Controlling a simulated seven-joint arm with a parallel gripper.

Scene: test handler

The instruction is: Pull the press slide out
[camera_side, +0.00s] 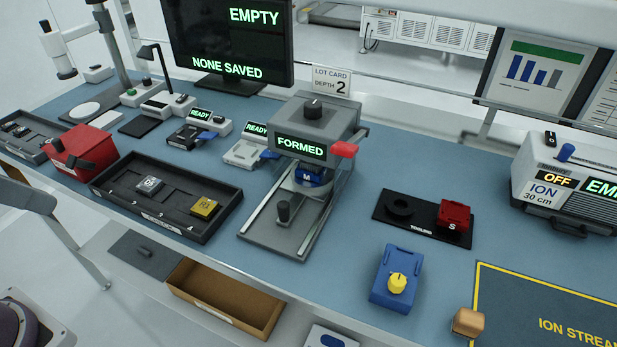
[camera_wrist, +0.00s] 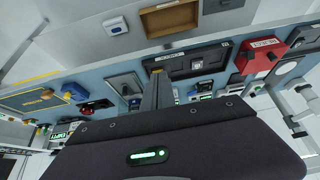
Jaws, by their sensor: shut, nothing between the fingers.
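The press (camera_side: 315,122) is a grey unit in the middle of the bench in the side view, with a lit panel reading FORMED and a red lever end. Its slide (camera_side: 270,232) lies between two light rails at the front, with a black knob (camera_side: 284,210) standing on it. A blue block marked M (camera_side: 313,176) sits under the press head. My gripper (camera_wrist: 158,74) shows in the wrist view as dark fingers, shut and empty, apart from the press. The press shows partly beside the fingers in that view, small and upside down. The gripper is not in the side view.
A black tray (camera_side: 113,188) with small blocks lies left of the press. A black tooling plate (camera_side: 419,228) with a red block and a blue unit with a yellow knob (camera_side: 396,284) are at right.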

